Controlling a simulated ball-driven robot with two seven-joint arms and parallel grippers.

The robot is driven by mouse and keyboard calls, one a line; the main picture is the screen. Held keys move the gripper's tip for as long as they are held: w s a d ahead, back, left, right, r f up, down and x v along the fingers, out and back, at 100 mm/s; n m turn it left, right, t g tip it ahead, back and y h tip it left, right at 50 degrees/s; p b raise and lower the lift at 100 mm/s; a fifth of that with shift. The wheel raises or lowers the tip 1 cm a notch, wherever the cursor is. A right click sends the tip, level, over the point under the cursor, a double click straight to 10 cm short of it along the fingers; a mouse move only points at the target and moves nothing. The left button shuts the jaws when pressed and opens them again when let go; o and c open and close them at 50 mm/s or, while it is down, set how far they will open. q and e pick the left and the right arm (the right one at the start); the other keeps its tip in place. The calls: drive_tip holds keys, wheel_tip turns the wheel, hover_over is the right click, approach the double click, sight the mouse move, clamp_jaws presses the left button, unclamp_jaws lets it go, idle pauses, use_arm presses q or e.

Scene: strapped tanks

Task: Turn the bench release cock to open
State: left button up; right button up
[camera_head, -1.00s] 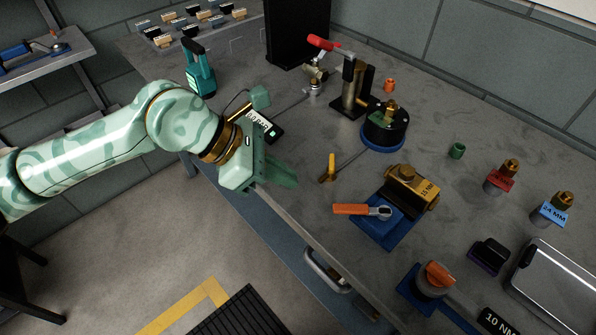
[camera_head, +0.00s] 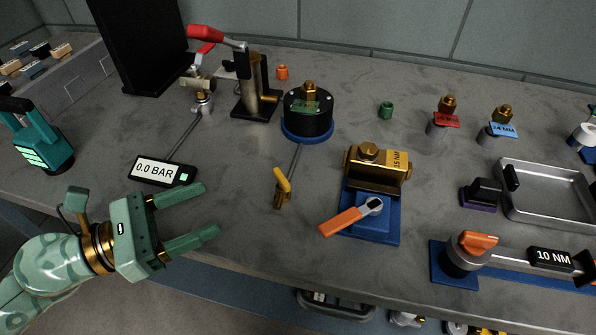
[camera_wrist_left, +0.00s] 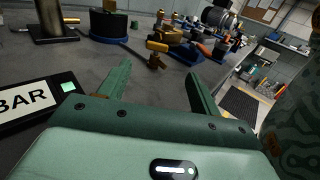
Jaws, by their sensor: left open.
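The bench release cock (camera_head: 282,187) is a small brass valve with a yellow handle, near the front of the bench. A thin line runs from it back to a black round unit (camera_head: 308,113) on a blue base. My left gripper (camera_head: 209,209) is open and empty at the bench's front edge, left of the cock and apart from it. In the left wrist view, the cock's yellow handle (camera_wrist_left: 157,46) shows ahead, between the two spread fingers (camera_wrist_left: 160,86). My right gripper is out of view.
A display reading 0.0 BAR (camera_head: 162,171) lies just behind my left gripper. A red-levered clamp (camera_head: 247,85) and another valve (camera_head: 202,90) stand behind. Bare bench separates gripper and cock.

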use_arm(q)
drive_tip(key=shift+w+a+f, duration=0.1)
drive_tip(key=shift+f, duration=0.05)
drive_tip(key=shift+w, duration=0.1)
drive_tip(key=p, duration=0.2)
approach(278, 178)
drive_tip(key=x, duration=0.3)
drive_tip(key=shift+w+r, duration=0.1)
drive_tip(key=shift+r, duration=0.2)
drive_tip(key=x, duration=0.6)
drive_tip(key=p+x, duration=0.1)
drive_tip(key=x, duration=0.2)
drive_tip(key=shift+f, duration=0.3)
drive_tip(key=shift+c, duration=0.6)
drive_tip(key=c, duration=0.9)
drive_tip(key=shift+o, duration=0.2)
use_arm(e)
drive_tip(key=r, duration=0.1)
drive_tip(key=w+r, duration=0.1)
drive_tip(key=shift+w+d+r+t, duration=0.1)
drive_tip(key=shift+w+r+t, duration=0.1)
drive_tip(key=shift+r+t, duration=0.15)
